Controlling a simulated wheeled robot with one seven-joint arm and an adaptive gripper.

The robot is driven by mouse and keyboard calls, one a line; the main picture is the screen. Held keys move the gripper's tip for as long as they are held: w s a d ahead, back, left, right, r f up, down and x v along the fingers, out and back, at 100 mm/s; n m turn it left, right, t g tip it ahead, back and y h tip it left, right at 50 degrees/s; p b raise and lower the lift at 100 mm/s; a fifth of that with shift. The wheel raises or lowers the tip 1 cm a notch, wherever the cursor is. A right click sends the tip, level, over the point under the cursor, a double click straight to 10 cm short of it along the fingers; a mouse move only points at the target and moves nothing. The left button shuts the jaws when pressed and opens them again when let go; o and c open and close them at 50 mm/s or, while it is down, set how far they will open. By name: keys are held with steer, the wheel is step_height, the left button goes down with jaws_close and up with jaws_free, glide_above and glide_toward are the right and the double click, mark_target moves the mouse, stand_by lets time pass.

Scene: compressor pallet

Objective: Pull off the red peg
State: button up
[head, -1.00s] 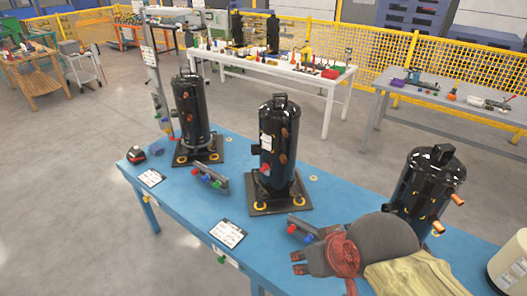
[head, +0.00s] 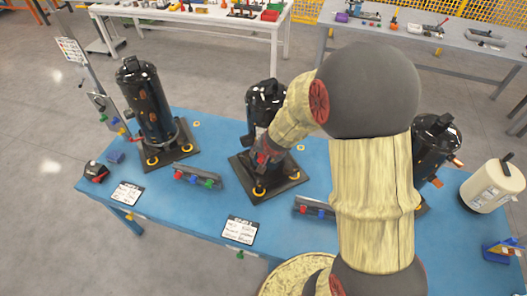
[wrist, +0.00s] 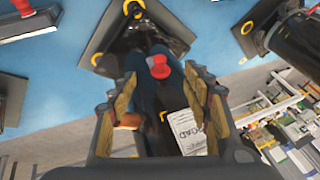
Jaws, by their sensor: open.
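The red peg (wrist: 158,66) sticks out from the side of the middle black compressor (head: 262,100). In the wrist view it stands between my two fingers, just beyond the gap between their tips. My gripper (wrist: 160,84) is open around the peg's line, with no visible contact. In the head view my arm hides most of the gripper and part of the compressor; a small patch of red (head: 262,157) shows near the gripper. The compressor stands upright on a dark square base plate (head: 285,183) with yellow rings at its corners.
The blue table (head: 215,212) carries another compressor (head: 148,105) on the left and one (head: 432,150) on the right, partly behind my arm. A rack (head: 198,178) with coloured pegs lies in front. Label cards (head: 239,230) and a cream canister (head: 492,186) are also there.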

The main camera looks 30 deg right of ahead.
mark_target(261, 161)
steer(key=b+x, duration=0.3)
steer(key=x, duration=0.4)
steer(key=shift+w+a+f, duration=0.1)
steer(key=shift+f, duration=0.15)
steer(key=c, duration=0.3)
steer(key=c, duration=0.9)
steer(key=o, duration=0.4)
steer(key=shift+f, duration=0.1)
steer(key=c, duration=0.4)
steer(key=shift+f, duration=0.1)
jaws_close()
